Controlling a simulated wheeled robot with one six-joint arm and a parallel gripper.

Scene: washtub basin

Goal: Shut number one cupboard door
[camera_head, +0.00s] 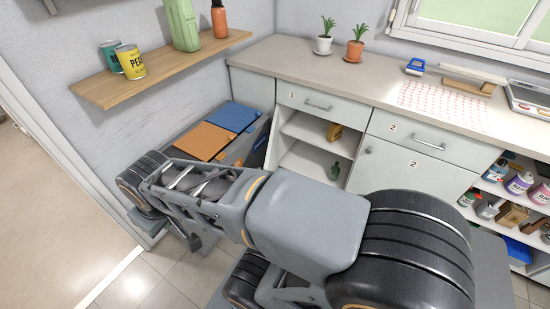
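The number one cupboard (305,160) stands open below the drawer marked 1 (310,102), with its shelves showing. Its door appears to be the narrow pale panel (271,145) at the opening's left side, swung outward and seen nearly edge-on; my arm hides its lower part. My arm crosses the foreground, and its far end is at the left, in front of the bins. My gripper seems to be around the dark parts (190,238) below the forearm, apart from the door as far as I can see. Its fingers cannot be made out.
Bins with orange (202,141) and blue (232,117) lids stand left of the opening. A wooden shelf (160,75) with cans is above them. The number two door (415,168) is shut. A green bottle (334,171) stands inside cupboard one. Floor is free at left.

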